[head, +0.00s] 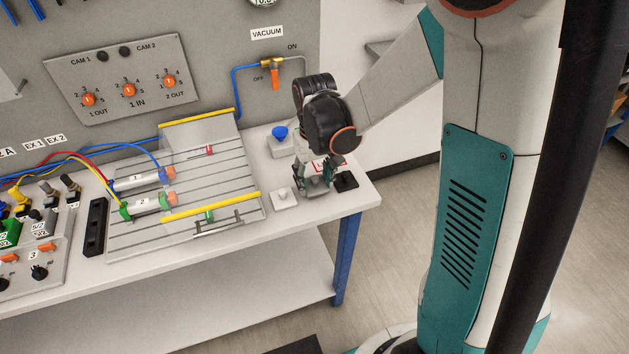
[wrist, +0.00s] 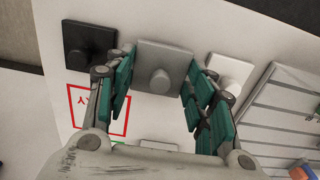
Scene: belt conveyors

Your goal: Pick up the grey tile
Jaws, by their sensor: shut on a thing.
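The grey tile (wrist: 165,58), a square plate with a round knob, sits between the black and white tiles in the wrist view. My gripper (wrist: 157,88) is shut on it, with one teal-padded finger at each side. In the head view my gripper (head: 318,186) is low over the right end of the table and mostly hides the grey tile. I cannot tell whether the tile touches the table.
A black tile (wrist: 88,46) and a white tile (wrist: 229,73) lie close on either side. A slotted plate (head: 190,185) with cylinders and yellow rails lies left. A blue-button box (head: 281,141) stands behind. The table edge (head: 345,211) is near.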

